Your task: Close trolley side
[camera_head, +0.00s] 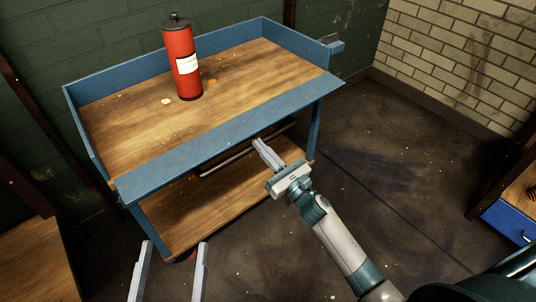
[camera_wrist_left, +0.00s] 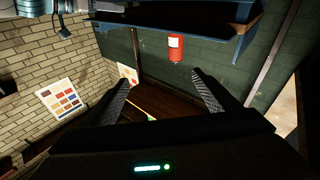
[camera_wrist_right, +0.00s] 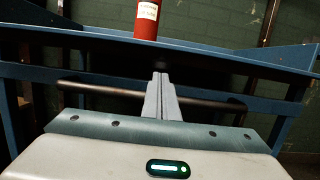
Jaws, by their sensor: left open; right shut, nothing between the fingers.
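The blue trolley (camera_head: 82,122) has a wooden top and a lower wooden shelf. Its back and left sides stand up, while the long front side panel (camera_head: 230,136) is folded outward, sloping along the front edge. My right gripper (camera_head: 257,143) is shut and empty, just below the panel's outer edge. In the right wrist view its fingers (camera_wrist_right: 160,76) point under the panel edge (camera_wrist_right: 225,62); contact is unclear. My left gripper (camera_head: 174,243) is open and empty, low in front of the trolley. Its spread fingers show in the left wrist view (camera_wrist_left: 160,80).
A red extinguisher-like cylinder (camera_head: 182,62) stands on the trolley top. A dark bar (camera_wrist_right: 100,90) runs below the top. A wooden surface (camera_head: 35,262) is at lower left, and a blue-drawered unit (camera_head: 508,222) at right. Floor right of the trolley (camera_head: 390,150) is clear.

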